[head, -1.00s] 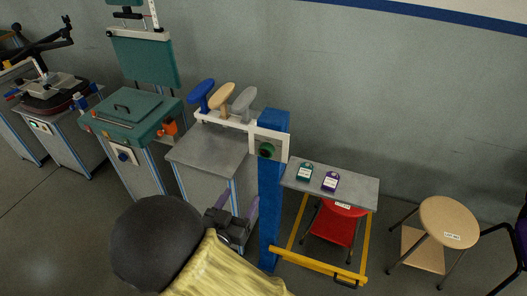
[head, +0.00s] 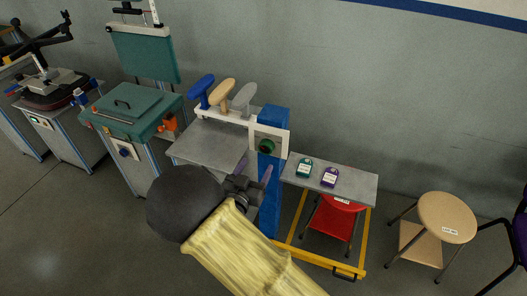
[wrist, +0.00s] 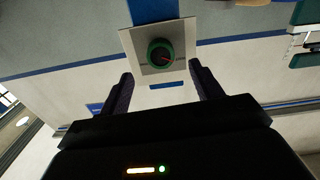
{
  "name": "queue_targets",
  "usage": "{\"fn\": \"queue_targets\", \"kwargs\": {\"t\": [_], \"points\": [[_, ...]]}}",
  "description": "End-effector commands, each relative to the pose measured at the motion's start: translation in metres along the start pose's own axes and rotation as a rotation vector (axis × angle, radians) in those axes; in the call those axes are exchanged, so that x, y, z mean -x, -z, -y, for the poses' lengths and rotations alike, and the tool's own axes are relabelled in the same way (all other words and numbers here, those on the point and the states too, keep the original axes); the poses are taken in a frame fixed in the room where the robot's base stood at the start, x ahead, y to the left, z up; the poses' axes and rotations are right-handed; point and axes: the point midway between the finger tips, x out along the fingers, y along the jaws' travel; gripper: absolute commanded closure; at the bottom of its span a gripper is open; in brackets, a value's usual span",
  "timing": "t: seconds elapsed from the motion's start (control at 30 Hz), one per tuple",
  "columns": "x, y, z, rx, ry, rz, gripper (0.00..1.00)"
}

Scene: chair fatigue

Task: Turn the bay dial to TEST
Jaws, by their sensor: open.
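The bay dial (head: 266,146) is a green-rimmed round knob with a dark face, on a white plate (head: 283,143) fixed to a blue post (head: 269,205). In the wrist view the dial (wrist: 160,53) shows a red pointer mark directed to the right. Small labels on its plate (wrist: 133,43) are too small to read. My gripper (head: 256,172) is open and empty, just below and in front of the dial. In the wrist view its two purple fingers (wrist: 160,82) stand either side of the dial's lower area, apart from it.
A grey bench (head: 210,143) with blue, wood and grey paddle-shaped pieces stands left of the post. Right of it, a shelf (head: 355,184) holds a green and a purple tag, above a red chair (head: 333,218) and yellow frame (head: 315,259). A wooden stool (head: 448,215) stands farther right.

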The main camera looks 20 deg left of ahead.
Motion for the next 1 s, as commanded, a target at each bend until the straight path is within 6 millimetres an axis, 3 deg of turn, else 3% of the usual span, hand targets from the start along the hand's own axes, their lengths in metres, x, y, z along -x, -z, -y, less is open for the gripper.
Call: {"fn": "queue_targets", "kwargs": {"t": [0.2,0.4,0.77,1.0], "points": [[-0.04,0.002,-0.001,0.0,-0.003,-0.002,0.35],[-0.066,0.001,0.0,0.0,-0.001,-0.001,0.35],[-0.072,0.0,0.0,0.001,0.001,-0.001,0.35],[-0.072,0.0,0.0,0.001,0.001,-0.001,0.8]]}}
